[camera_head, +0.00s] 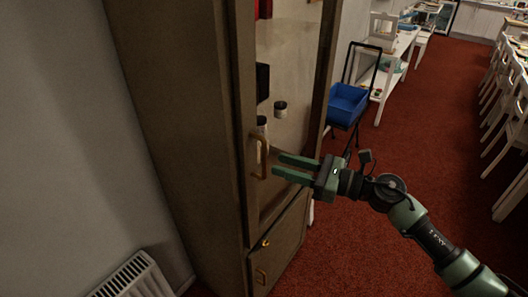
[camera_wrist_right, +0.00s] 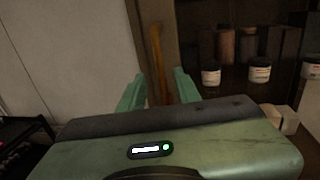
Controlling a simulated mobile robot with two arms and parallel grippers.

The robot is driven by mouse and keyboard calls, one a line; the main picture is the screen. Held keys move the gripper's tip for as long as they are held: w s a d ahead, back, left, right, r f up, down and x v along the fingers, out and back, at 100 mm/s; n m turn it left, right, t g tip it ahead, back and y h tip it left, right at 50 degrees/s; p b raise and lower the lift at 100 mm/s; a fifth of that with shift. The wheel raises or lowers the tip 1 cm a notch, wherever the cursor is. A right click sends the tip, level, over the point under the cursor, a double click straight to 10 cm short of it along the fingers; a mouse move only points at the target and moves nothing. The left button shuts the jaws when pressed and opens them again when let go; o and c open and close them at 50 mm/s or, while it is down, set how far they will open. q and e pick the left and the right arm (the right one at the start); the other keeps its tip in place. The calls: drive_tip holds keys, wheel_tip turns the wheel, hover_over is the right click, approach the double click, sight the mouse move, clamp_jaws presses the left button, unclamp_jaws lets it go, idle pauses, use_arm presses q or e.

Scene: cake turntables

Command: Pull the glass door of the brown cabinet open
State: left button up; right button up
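The brown cabinet (camera_head: 175,110) stands left of centre in the head view, with its glass door (camera_head: 285,60) closed as far as I can tell. A curved brass handle (camera_head: 262,157) sits on the door's left frame. My right gripper (camera_head: 278,167) is open, its two green fingers pointing at the handle from the right. In the right wrist view the handle (camera_wrist_right: 157,65) stands upright beyond and between the open fingers (camera_wrist_right: 158,92). I cannot tell whether they touch it. My left gripper is not in view.
Jars (camera_wrist_right: 260,72) stand behind the glass. A lower cabinet door with a small handle (camera_head: 261,277) is below. A cart with a blue bin (camera_head: 347,103) stands right of the cabinet. A radiator (camera_head: 130,278) is at lower left. Red carpet (camera_head: 400,165) is open on the right.

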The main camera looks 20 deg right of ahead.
sight(264, 178)
drive_tip(key=p+x, duration=0.2)
drive_tip(key=x, duration=0.3)
drive_tip(key=shift+w+a+r, duration=0.1)
drive_tip(key=shift+w+r, duration=0.05)
drive_tip(key=shift+w+a, duration=0.2)
drive_tip(key=shift+a, duration=0.1)
clamp_jaws()
idle(1.0)
